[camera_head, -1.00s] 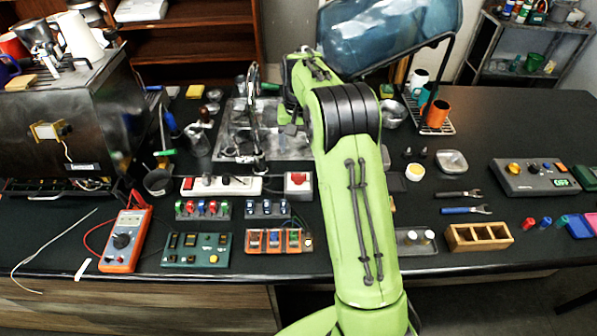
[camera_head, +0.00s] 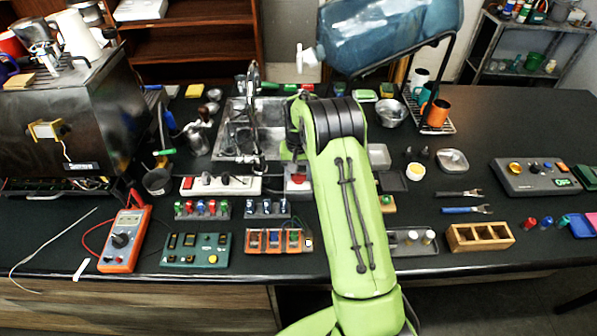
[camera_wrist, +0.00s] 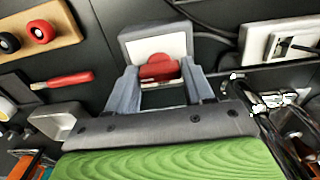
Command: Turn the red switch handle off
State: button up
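The red switch handle (camera_wrist: 158,68) sits on a white-faced grey switch box (camera_wrist: 138,42), seen in the wrist view. In the head view the red handle (camera_head: 298,179) shows just below my gripper, and the box (camera_head: 299,188) is partly covered by it. My gripper (camera_wrist: 160,82) is open, with one grey finger on each side of the handle and a visible gap around it. I cannot tell whether either finger touches the handle. In the head view my gripper (camera_head: 294,160) hangs above the box, its fingertips hard to make out.
A white power strip (camera_head: 220,185) lies left of the box. Racks of small colored parts (camera_head: 268,208) stand in front of it. The metal sink (camera_head: 235,140) is behind. A wooden organizer (camera_head: 480,236) and a grey control panel (camera_head: 535,176) are at the right.

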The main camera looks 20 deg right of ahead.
jog(key=c, duration=0.6)
jog(key=shift+o, duration=0.2)
jog(key=shift+n, duration=0.4)
jog(key=n+b, duration=0.1)
jog(key=n, duration=0.4)
jog(key=shift+n, duration=0.4)
jog(key=n+b, duration=0.1)
jog(key=n, duration=0.4)
jog(key=shift+b, duration=0.35)
jog(key=n+b, duration=0.1)
jog(key=n, duration=0.5)
jog(key=shift+n, duration=0.3)
jog(key=o, duration=1.1)
jog(key=shift+c, duration=0.2)
